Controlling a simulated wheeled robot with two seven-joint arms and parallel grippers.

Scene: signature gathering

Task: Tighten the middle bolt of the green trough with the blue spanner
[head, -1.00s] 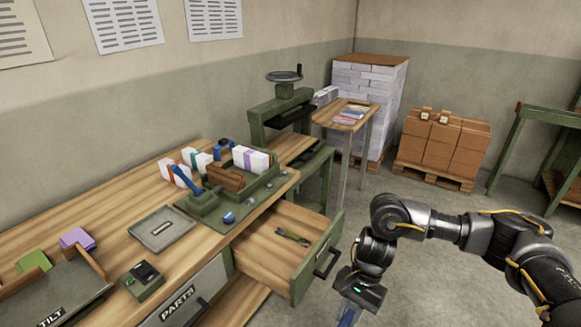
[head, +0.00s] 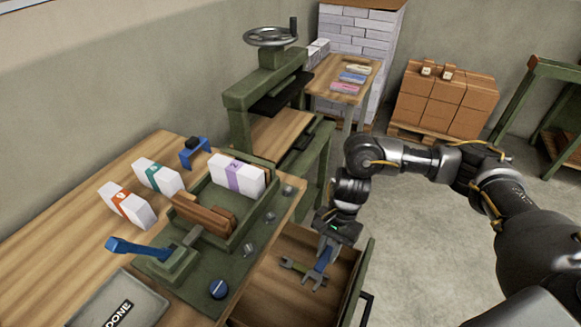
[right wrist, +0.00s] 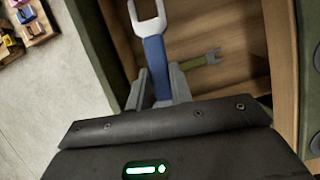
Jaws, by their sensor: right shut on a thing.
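The green trough (head: 252,213) sits on the bench, with a brown wooden block and a white bundle with a purple band in it. Three grey bolts stand along its front side; the middle bolt (head: 270,216) is between the other two. My right gripper (head: 327,246) is over the open drawer, to the right of and lower than the bolts. It is shut on the blue spanner (head: 321,263), whose handle shows between the fingers in the right wrist view (right wrist: 156,68). The spanner's grey open jaw points away from the gripper. My left gripper is not in view.
The drawer (head: 275,301) holds a green spanner (head: 290,266); it also shows in the right wrist view (right wrist: 205,60). A green press (head: 262,90) stands behind.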

